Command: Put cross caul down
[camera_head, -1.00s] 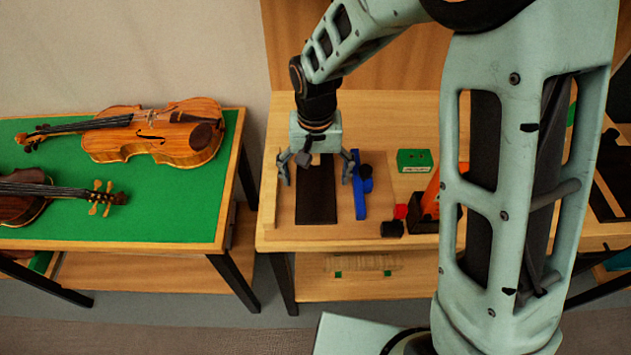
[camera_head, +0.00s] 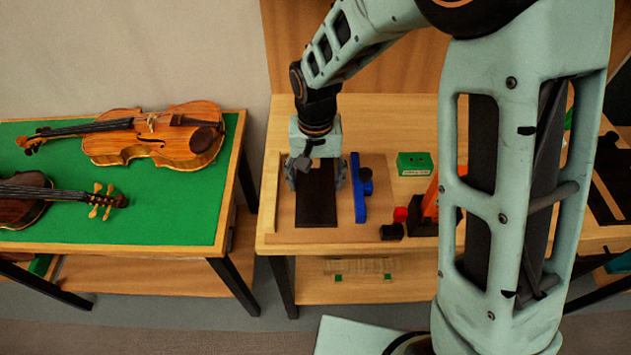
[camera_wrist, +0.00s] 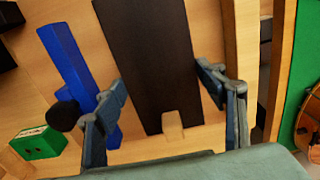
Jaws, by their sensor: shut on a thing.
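A dark flat board (camera_head: 316,200) lies lengthwise on a light wooden base (camera_head: 285,215). It also shows in the wrist view (camera_wrist: 150,60), with a small pale wooden tab (camera_wrist: 172,124) at its end. I take the dark board as the cross caul, but the frames do not make this certain. My gripper (camera_head: 315,180) is low over the board's far part, one finger at each long side. The board's far end is hidden under my gripper in the head view.
A blue bar with a black knob (camera_head: 357,200) lies close right of the board. A green box (camera_head: 414,163), a red piece (camera_head: 400,214) and a black piece (camera_head: 391,231) are farther right. Two violins (camera_head: 170,140) lie on the green-topped table (camera_head: 190,205) at left.

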